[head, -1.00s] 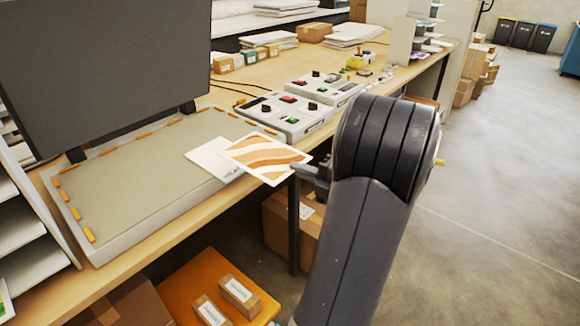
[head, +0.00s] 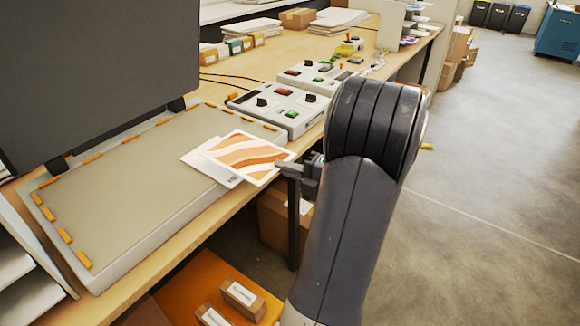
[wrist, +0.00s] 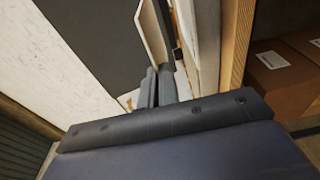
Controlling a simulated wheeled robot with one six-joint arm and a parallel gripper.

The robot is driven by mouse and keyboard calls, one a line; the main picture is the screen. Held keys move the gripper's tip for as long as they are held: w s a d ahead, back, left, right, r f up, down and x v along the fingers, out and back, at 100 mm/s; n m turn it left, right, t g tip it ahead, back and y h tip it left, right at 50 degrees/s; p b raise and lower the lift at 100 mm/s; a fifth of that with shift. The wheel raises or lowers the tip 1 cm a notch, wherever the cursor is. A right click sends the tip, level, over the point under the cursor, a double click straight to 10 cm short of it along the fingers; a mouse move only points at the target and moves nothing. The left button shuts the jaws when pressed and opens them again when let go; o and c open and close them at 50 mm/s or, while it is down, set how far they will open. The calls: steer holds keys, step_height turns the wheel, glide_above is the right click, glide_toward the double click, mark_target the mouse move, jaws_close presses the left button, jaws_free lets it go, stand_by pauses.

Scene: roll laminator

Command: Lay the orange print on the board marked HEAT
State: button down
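The orange print (head: 245,152) is a white-edged sheet with wavy orange stripes. My gripper (head: 288,168) is shut on its right corner and holds it out flat. It overlaps a white board (head: 198,161), covering most of it; small dark marks show on the board's front edge, too small to read. I cannot tell whether print and board touch. The board lies at the right end of the grey bed (head: 125,190) and reaches past its front edge. In the wrist view the print (wrist: 153,32) shows nearly edge-on beyond my closed fingers (wrist: 158,87).
A raised dark panel (head: 95,70) stands behind the bed, which has orange tabs along its edges. Control boxes (head: 280,108) with knobs and buttons sit to the right on the wooden bench. Small boxes (head: 243,297) lie on an orange surface below. Open floor is on the right.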

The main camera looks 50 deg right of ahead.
steer(key=shift+w+a+f+b, duration=0.1)
steer(key=shift+w+f+b, duration=0.3)
steer(key=shift+w+b, duration=0.25)
steer(key=shift+w+a+f+b, duration=0.15)
steer(key=shift+w+f+b, duration=0.4)
steer(key=shift+w, duration=0.25)
steer(key=shift+w+a+f+b, duration=0.1)
steer(key=shift+w+f+b, duration=0.2)
steer(key=shift+w+b, duration=0.4)
steer(key=shift+f, duration=1.35)
steer(key=shift+f+p, duration=0.15)
steer(key=shift+p, duration=0.4)
steer(key=c, duration=1.6)
jaws_free()
steer(key=shift+s, duration=0.1)
steer(key=v, duration=1)
steer(key=shift+s+d, duration=0.15)
steer(key=shift+s, duration=0.15)
